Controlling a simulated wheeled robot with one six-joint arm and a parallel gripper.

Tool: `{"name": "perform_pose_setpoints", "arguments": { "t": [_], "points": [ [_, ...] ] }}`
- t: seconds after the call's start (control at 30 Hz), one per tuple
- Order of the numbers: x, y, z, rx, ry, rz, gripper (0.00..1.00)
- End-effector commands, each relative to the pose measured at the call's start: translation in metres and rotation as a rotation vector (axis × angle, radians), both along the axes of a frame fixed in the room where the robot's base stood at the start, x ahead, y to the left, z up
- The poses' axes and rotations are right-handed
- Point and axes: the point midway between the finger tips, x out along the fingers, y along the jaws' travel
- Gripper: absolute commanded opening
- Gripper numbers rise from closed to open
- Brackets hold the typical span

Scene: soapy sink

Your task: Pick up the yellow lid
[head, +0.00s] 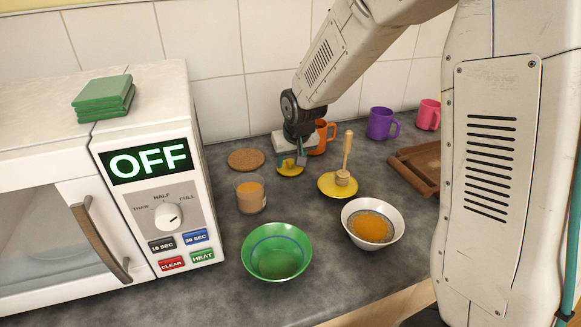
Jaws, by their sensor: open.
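An orange mug (321,139) stands close behind my gripper. A cork coaster (246,159) and a glass with orange contents (250,195) are left. A green bowl (276,252) and white bowl (373,222) stand in front. A microwave (150,190) fills the left; a wooden tray (415,168) lies right.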

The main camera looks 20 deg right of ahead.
Motion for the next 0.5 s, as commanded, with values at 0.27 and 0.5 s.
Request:
{"name": "perform_pose_setpoints", "arguments": {
  "t": [0.27, 0.5],
  "points": [
    [0.0001, -0.0001, 0.0004, 0.0, -0.001, 0.0, 0.18],
    [0.0, -0.0002, 0.0004, 0.0, -0.001, 0.0, 0.0]
  ]
}}
